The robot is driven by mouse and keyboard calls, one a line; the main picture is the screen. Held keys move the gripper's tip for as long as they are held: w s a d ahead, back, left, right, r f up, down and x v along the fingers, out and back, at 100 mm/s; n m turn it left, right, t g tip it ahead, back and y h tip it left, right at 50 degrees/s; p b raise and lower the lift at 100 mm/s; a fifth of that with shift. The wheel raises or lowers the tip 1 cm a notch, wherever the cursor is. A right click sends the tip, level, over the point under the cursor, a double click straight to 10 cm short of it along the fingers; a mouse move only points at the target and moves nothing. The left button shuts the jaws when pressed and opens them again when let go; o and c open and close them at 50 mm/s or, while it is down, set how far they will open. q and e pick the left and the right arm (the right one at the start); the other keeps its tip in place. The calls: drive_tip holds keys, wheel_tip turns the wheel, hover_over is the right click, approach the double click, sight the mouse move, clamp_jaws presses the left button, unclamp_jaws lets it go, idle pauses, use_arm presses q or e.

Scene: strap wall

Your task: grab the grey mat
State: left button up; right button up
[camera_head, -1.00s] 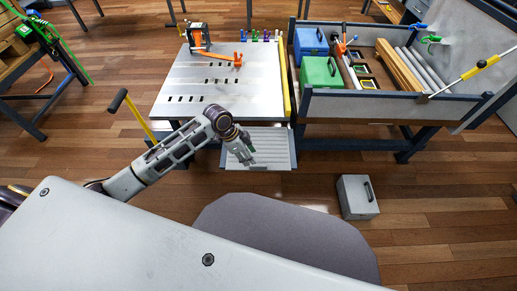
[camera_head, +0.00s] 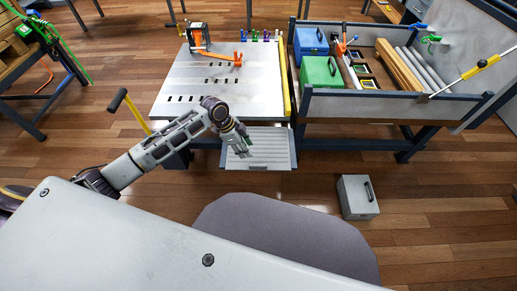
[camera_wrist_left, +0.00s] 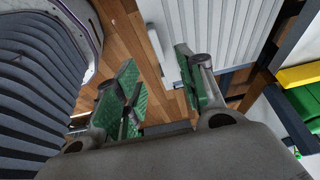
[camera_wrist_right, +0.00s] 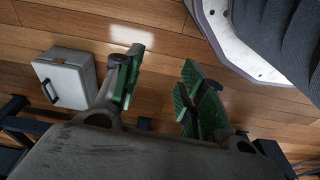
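A flat, light-grey ribbed panel (camera_head: 272,150) lies low at the front of the workbench. It is the most mat-like thing in view, but I cannot tell for sure that it is the grey mat. My left gripper (camera_head: 243,146) appears over its left part in the head view. In the left wrist view the ribbed panel (camera_wrist_left: 225,28) lies beyond the right finger, and the left gripper (camera_wrist_left: 158,62) is open with nothing between its green pads. My right gripper (camera_wrist_right: 163,62) is open and empty above the wooden floor. It does not show in the head view.
The workbench (camera_head: 180,88) carries an orange tool (camera_head: 200,38) and a yellow edge strip. A bin bench (camera_head: 360,105) with a green case (camera_head: 320,73) and blue case (camera_head: 311,40) stands right. A grey box (camera_head: 357,197) sits on the floor, which is otherwise mostly clear there.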

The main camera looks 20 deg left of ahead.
use_arm(q)
drive_tip(key=b, duration=0.1)
approach(259, 165)
drive_tip(key=shift+w+f, duration=0.25)
drive_tip(key=shift+f, duration=0.7)
drive_tip(key=shift+b+x, duration=0.35)
drive_tip(key=shift+x, duration=0.55)
use_arm(e)
drive_tip(key=shift+a+r, duration=0.2)
drive_tip(key=shift+r, duration=0.75)
drive_tip(key=shift+a+r, duration=0.2)
drive_tip(key=shift+r, duration=0.75)
drive_tip(key=shift+a+r, duration=0.2)
drive_tip(key=shift+r, duration=0.75)
use_arm(q)
drive_tip(key=shift+f, duration=0.1)
use_arm(e)
drive_tip(key=shift+w, duration=0.1)
